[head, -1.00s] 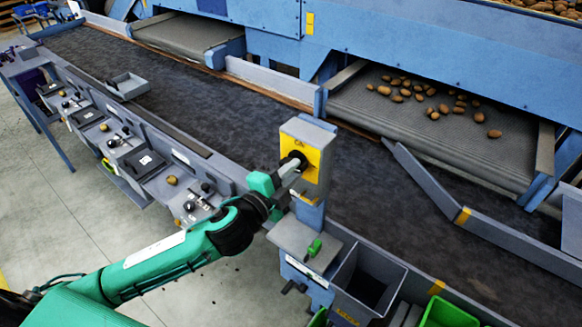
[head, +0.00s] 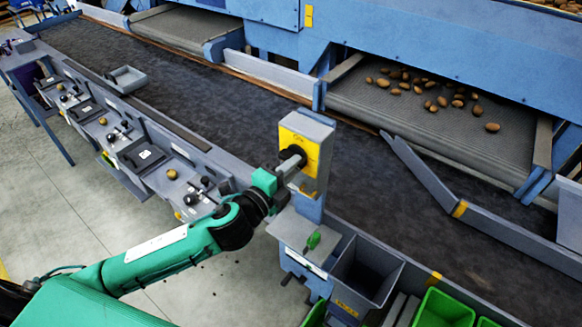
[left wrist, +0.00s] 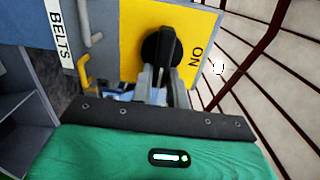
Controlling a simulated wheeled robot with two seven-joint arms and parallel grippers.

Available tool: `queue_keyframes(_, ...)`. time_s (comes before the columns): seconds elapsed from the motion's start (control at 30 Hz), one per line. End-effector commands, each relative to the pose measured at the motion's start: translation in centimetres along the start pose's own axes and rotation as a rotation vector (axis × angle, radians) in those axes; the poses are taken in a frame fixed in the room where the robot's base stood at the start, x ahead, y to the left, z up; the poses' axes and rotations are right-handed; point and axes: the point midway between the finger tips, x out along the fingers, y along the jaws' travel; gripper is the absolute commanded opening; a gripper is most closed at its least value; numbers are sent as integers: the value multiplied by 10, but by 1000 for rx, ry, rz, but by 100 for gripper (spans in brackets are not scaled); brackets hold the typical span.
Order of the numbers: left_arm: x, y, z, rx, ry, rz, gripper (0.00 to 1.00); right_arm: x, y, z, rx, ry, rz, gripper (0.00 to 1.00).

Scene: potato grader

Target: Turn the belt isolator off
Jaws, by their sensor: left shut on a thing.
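The belt isolator is a black rotary knob (left wrist: 161,55) on a yellow plate (left wrist: 198,35) fixed to a grey box (head: 311,126) on a post beside the belt. In the left wrist view the plate reads "ON" and a label beside it reads "BELTS". My left gripper (head: 291,164) reaches the front of the plate. Its fingers (left wrist: 159,78) are shut on the knob's handle, which lies roughly in line with the fingers in the wrist view. The fingers partly hide the lower part of the knob. My right gripper is not in view.
A grey bin (head: 366,270) and a green crate (head: 445,309) stand to the right. The dark belt (head: 190,75) runs behind, with potatoes (head: 440,95) on a conveyor beyond. A yellow hook (left wrist: 87,72) is near the plate.

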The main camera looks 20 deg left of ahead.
Motion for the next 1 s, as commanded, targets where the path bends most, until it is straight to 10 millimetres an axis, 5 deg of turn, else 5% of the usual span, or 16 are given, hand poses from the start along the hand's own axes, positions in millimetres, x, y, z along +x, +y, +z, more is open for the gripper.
queue_keyframes(0.07,0,2,0,1,0,3,0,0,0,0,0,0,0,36)
queue_keyframes(0.1,0,2,0,1,0,3,18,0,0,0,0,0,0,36)
queue_keyframes(0.2,0,2,0,0,0,3,38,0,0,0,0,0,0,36)
queue_keyframes(0.63,-10,3,0,0,0,2,38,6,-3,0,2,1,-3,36)
queue_keyframes(1.0,-78,7,0,0,1,5,38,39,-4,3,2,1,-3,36)
